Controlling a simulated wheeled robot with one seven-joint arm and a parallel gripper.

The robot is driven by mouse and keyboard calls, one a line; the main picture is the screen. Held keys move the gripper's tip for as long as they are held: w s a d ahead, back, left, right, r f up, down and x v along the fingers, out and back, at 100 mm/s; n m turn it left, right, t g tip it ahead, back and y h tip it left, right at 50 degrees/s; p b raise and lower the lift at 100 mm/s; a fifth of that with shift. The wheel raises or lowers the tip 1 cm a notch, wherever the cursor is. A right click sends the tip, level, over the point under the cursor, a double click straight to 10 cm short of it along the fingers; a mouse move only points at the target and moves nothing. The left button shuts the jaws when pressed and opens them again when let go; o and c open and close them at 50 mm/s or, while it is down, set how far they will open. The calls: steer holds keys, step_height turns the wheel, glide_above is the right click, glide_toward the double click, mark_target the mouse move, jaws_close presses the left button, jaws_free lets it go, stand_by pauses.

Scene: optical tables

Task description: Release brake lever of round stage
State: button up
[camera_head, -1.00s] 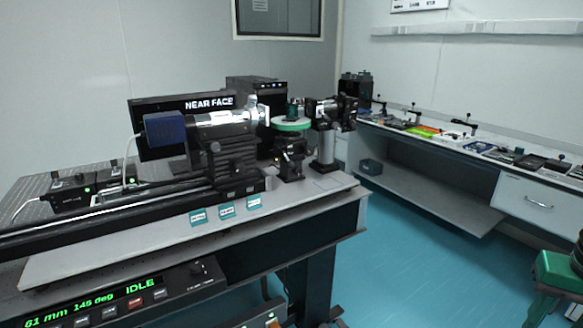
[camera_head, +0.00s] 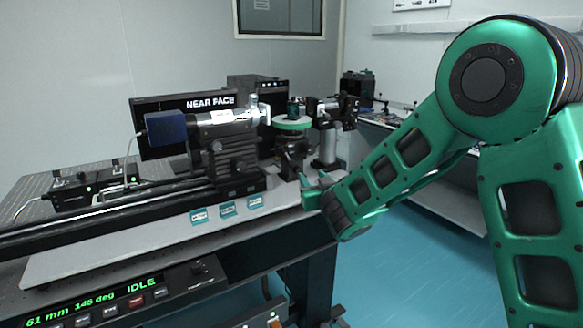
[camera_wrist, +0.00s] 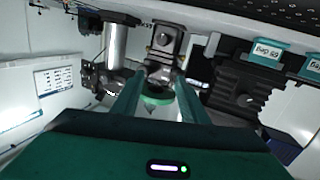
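The round stage (camera_head: 292,123) has a green-rimmed disc on top of a black post mount (camera_head: 291,160), near the right end of the optical table. My gripper (camera_head: 308,184) is in front of and below the disc, beside the foot of the mount, above the table's front right area. The wrist view is upside down. There the two green fingers of my gripper (camera_wrist: 159,76) are apart, with the green disc (camera_wrist: 157,99) and black mount (camera_wrist: 165,45) seen between and beyond them. Nothing is held. I cannot make out the brake lever for certain in either view.
A black block with a silver barrel (camera_head: 232,117) stands left of the stage. A silver post (camera_head: 328,147) with a black mount stands close on its right. Small teal labels (camera_head: 227,209) line the table front. A control panel reading IDLE (camera_head: 141,287) is below.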

mark_target(293, 166)
steer(key=shift+n+y, duration=0.3)
steer(key=shift+y, duration=0.2)
steer(key=w+a, duration=0.2)
steer(key=w, duration=0.1)
steer(key=w+a, duration=0.2)
steer(key=w, duration=0.1)
steer(key=w+a, duration=0.2)
steer(key=w, duration=0.1)
steer(key=shift+w+a+r, duration=0.1)
steer(key=shift+w+a, duration=0.25)
